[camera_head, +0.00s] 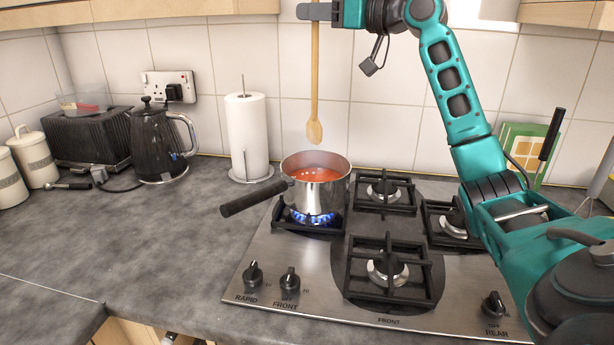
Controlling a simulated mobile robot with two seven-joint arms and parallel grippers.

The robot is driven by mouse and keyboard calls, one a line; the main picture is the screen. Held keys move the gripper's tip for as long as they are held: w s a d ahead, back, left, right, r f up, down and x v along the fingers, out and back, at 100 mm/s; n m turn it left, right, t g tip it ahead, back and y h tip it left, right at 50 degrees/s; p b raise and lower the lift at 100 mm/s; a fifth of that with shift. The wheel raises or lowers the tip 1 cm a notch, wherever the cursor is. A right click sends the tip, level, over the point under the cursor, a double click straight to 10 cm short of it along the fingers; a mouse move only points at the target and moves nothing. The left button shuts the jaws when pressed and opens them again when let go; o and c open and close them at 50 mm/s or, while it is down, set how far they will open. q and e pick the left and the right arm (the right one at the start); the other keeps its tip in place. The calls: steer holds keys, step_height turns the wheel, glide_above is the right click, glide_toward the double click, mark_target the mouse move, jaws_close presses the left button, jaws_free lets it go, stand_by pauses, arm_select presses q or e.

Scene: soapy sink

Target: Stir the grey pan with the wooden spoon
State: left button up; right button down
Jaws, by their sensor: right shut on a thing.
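The grey pan (315,199) sits on the back left burner of the hob, over a blue flame. Red sauce (315,174) lies in it, and its black handle (253,198) points to the front left. The wooden spoon (314,85) hangs upright above the pan, its bowl end down and clear of the rim. My right gripper (312,11) is shut on the spoon's upper part at the top edge of the view. The spoon's top end is cut off by the picture edge. My left gripper is not in view.
The steel hob (308,279) has several black grates, with the front one (388,272) empty. A paper towel roll (247,137), a black kettle (157,143) and a toaster (88,138) stand to the left.

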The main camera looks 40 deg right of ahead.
steer(key=s+a+r+b, duration=0.1)
steer(key=s+a, duration=0.8)
steer(key=a, duration=0.3)
steer(key=shift+s+r+b, duration=0.25)
steer(key=shift+r+b, duration=0.1)
steer(key=shift+b, duration=0.05)
steer(key=shift+d, duration=0.1)
